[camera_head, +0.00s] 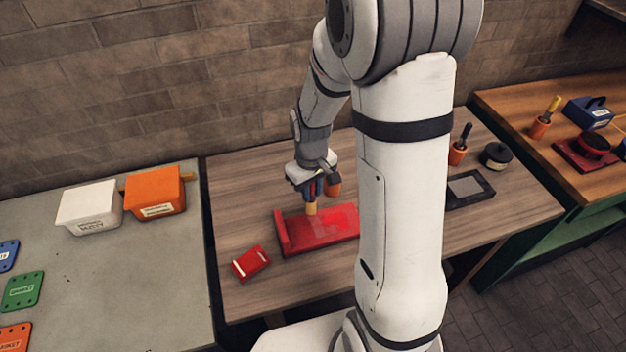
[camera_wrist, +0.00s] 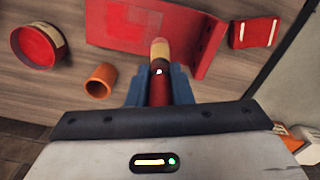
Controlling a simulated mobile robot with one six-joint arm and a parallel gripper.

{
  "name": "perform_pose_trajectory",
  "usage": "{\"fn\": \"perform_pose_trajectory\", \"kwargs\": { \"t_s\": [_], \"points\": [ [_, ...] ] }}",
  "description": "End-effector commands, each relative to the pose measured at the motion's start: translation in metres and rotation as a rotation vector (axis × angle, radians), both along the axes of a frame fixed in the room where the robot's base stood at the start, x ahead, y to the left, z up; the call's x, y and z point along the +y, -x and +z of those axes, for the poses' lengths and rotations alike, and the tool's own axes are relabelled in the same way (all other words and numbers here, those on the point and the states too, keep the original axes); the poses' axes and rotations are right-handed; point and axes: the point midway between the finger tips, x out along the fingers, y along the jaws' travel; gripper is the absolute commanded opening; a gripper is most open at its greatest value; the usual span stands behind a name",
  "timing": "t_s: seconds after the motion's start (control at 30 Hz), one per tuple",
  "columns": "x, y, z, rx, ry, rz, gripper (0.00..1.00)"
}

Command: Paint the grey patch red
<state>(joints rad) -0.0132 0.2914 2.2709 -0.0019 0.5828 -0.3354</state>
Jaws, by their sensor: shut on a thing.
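My gripper (camera_head: 312,188) is shut on a paintbrush (camera_head: 311,208) with a red handle and pale bristles; its blue fingers (camera_wrist: 158,88) grip the handle in the wrist view. The brush tip is over the red bracket (camera_head: 291,238), at or just above its flat plate; contact cannot be told. In the head view a paler, dull reddish area (camera_head: 327,226) shows on the plate right of the tip. No clear grey shows. The wrist view shows the bracket (camera_wrist: 120,25) but the brush hides part of it. An open tin of red paint (camera_wrist: 42,45) stands at left there.
An orange cup (camera_head: 334,188) is close beside my gripper. A red box (camera_head: 250,262) lies left of the bracket. White (camera_head: 90,206) and orange bins (camera_head: 155,192) stand on the left table. My arm hides the bracket's right side in the head view.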

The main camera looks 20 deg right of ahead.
Motion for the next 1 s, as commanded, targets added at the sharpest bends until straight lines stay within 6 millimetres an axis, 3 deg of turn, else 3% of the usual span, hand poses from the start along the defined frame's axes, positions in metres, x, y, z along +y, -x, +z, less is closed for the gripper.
{"fn": "perform_pose_trajectory", "kwargs": {
  "t_s": [0.33,1.0],
  "points": [
    [-0.001,0.0,0.033,-0.001,0.0,-0.001,0.0],
    [-0.002,0.0,0.034,0.0,0.0,-0.003,0.0]
  ]
}}
